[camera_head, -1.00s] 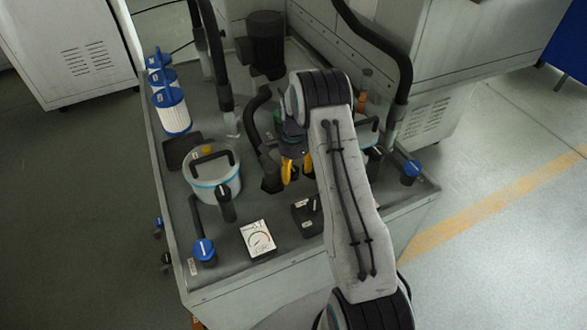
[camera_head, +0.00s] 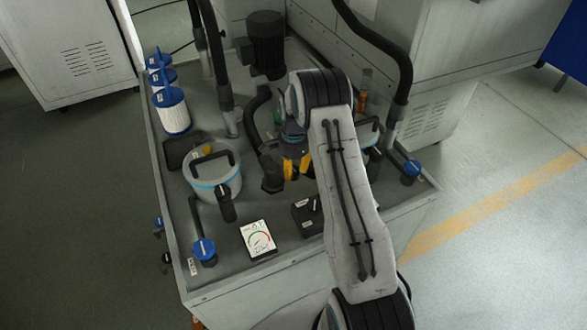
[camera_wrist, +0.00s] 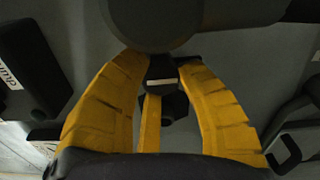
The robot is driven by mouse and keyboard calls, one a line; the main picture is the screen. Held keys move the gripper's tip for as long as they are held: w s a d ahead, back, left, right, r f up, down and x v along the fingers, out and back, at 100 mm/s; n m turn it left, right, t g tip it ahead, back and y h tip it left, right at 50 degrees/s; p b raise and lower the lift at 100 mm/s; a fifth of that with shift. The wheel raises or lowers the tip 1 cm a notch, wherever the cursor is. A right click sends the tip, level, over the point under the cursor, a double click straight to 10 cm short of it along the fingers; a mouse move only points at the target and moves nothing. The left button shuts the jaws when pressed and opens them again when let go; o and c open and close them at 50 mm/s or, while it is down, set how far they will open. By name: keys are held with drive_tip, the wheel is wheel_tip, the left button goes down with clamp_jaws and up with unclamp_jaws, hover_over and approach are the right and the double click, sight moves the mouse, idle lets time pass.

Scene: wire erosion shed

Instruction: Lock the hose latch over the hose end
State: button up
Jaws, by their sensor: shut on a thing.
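My gripper (camera_head: 298,168) is low over the machine's deck, its yellow fingers partly hidden by my arm in the head view. In the wrist view, my gripper (camera_wrist: 162,66) has its fingertips closed on a small black part with a pale stripe (camera_wrist: 162,80), which looks like the hose latch. A large dark rounded body (camera_wrist: 195,22) lies just beyond the fingertips. A bent black hose (camera_head: 252,122) comes down left of my gripper to a dark fitting (camera_head: 271,180). I cannot tell whether the latch sits over the hose end.
A lidded pot (camera_head: 212,178) stands left of my gripper. A gauge (camera_head: 258,240) and a black switch box (camera_head: 308,216) stand in front. Blue-capped filters (camera_head: 172,110) stand at the left edge, and a black motor (camera_head: 266,45) behind. A thick hose (camera_head: 398,75) hangs at right.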

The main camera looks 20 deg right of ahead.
drive_tip(key=shift+f, duration=0.1)
drive_tip(key=n+b, duration=0.1)
drive_tip(key=n, duration=0.4)
drive_tip(key=shift+b, duration=0.35)
drive_tip(key=n+b, duration=0.1)
drive_tip(key=n, duration=0.3)
drive_tip(key=shift+n, duration=0.7)
drive_tip(key=o, duration=1.2)
drive_tip(key=shift+m, duration=0.4)
